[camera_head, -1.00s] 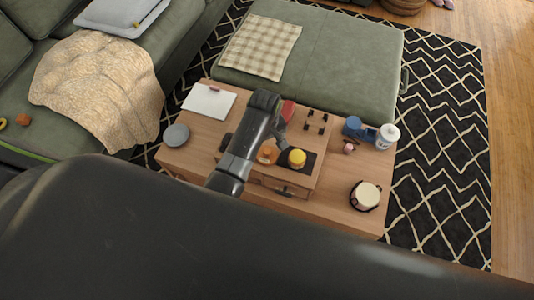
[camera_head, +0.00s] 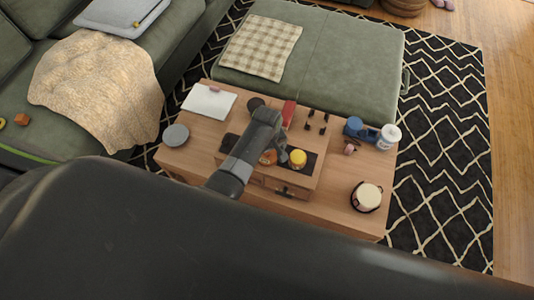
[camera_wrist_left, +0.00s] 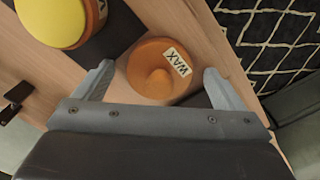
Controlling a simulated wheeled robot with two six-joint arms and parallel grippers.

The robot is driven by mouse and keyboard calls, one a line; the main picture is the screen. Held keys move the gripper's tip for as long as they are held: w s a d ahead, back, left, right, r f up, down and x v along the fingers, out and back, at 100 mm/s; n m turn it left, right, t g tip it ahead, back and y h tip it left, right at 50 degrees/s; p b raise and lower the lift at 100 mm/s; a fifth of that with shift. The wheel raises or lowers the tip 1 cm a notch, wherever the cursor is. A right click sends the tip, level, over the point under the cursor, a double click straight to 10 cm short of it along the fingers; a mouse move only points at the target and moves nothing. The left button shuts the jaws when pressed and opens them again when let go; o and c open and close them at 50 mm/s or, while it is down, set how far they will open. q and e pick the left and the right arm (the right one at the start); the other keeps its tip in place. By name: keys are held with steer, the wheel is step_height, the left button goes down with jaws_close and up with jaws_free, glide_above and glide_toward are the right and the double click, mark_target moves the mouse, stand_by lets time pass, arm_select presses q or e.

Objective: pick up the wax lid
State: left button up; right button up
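My right gripper is not in view.
A green ottoman (camera_head: 350,65) stands behind.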

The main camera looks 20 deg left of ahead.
arm_select(q)
steer(key=c, duration=1)
steer(key=shift+c, duration=0.2)
